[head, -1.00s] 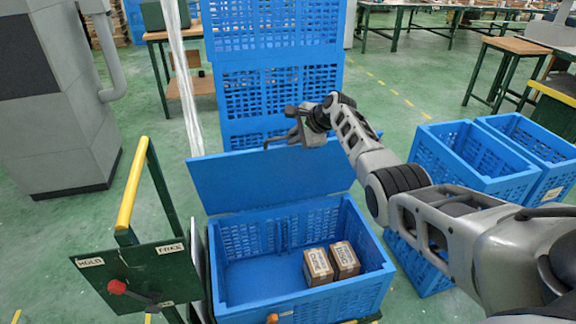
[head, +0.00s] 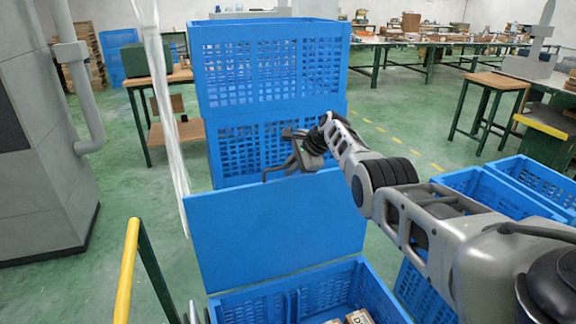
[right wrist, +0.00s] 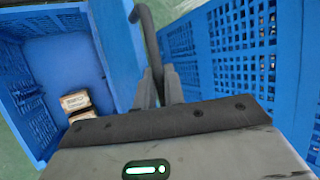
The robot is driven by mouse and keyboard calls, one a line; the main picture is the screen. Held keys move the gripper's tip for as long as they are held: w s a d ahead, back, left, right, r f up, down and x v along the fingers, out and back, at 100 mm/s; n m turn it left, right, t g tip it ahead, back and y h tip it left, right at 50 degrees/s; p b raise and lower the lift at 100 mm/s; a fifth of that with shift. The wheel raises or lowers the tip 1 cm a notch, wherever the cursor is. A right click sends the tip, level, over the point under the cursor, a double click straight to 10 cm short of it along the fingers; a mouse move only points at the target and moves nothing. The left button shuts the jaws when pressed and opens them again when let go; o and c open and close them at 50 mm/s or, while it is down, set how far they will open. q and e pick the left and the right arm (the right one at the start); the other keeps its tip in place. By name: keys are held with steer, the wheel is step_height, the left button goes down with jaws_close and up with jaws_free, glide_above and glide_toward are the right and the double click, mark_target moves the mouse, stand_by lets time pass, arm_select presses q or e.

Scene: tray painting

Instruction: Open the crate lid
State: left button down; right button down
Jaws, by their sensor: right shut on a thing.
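The crate lid (head: 275,240) is a flat blue panel standing raised at the back of the open blue crate (head: 290,300). My right gripper (head: 290,166) is at the lid's top edge, shut on a dark bar-like handle (right wrist: 143,22), which shows above the fingers in the right wrist view. Two small brown boxes (right wrist: 76,108) lie inside the crate. The crate's front is cut off in the head view. My left gripper is not in view.
A tall stack of blue crates (head: 270,75) stands close behind the lid. More blue crates (head: 530,185) stand at the right, partly behind my right arm. A yellow rail (head: 127,270) rises at the left. Green floor is free between the stack and the far tables.

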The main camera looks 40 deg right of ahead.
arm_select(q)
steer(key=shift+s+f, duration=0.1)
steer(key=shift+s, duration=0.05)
arm_select(e)
steer(key=shift+s+f, duration=0.1)
steer(key=shift+f, duration=0.1)
steer(key=c, duration=1.5)
jaws_free()
steer(key=shift+s, duration=0.1)
steer(key=shift+s+r+p, duration=0.2)
steer(key=shift+r+p, duration=0.25)
steer(key=shift+p, duration=0.25)
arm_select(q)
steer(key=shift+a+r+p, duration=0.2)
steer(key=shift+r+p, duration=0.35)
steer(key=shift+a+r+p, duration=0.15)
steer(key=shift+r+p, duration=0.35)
arm_select(e)
steer(key=v, duration=1.5)
steer(key=shift+r, duration=0.25)
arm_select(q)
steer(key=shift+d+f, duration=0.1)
arm_select(e)
steer(key=shift+w+d, duration=0.1)
